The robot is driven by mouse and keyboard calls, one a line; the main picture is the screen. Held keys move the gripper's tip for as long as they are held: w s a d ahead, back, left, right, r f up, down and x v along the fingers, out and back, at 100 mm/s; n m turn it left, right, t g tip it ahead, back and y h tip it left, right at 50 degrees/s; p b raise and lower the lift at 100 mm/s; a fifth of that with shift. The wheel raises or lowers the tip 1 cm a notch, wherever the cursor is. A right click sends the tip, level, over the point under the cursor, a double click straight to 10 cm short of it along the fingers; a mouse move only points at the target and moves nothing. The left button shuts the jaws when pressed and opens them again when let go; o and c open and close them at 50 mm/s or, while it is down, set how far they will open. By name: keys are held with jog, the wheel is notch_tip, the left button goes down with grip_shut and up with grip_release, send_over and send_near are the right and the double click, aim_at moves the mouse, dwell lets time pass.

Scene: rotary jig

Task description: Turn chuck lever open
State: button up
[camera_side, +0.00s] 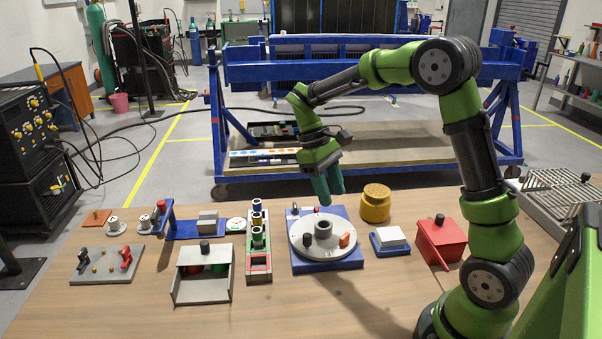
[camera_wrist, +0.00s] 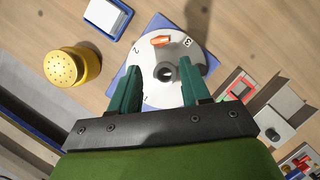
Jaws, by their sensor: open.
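The rotary jig has a round white disc (camera_side: 305,247) with numbers, set on a blue base plate (camera_side: 322,267). A dark hollow chuck (camera_side: 323,229) stands at the disc's middle; it also shows in the wrist view (camera_wrist: 165,72). A small orange-red piece (camera_side: 344,240), perhaps the chuck lever, sits near the disc's rim; it also shows in the wrist view (camera_wrist: 160,41). A black knob (camera_side: 308,240) stands on the disc. My gripper (camera_side: 330,196) is open and empty, above the jig; in the wrist view its teal fingers (camera_wrist: 160,70) appear either side of the chuck.
A yellow round container (camera_side: 375,205) with a dotted top stands right of the jig, near a blue tray with a white block (camera_side: 390,237). A red box (camera_side: 437,243) is farther right. A rack with cylinders (camera_side: 258,245) stands close on the left. The front table is clear.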

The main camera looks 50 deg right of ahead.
jog(key=v, duration=0.6)
jog(key=shift+w, duration=0.1)
jog(key=s+a+r+m+t+y, duration=0.2)
jog(key=s+a+r+m+t, duration=0.1)
jog(key=s+a+t, duration=0.8)
jog(key=s+m, duration=0.1)
jog(key=s, duration=0.2)
jog(key=shift+r+t, duration=0.3)
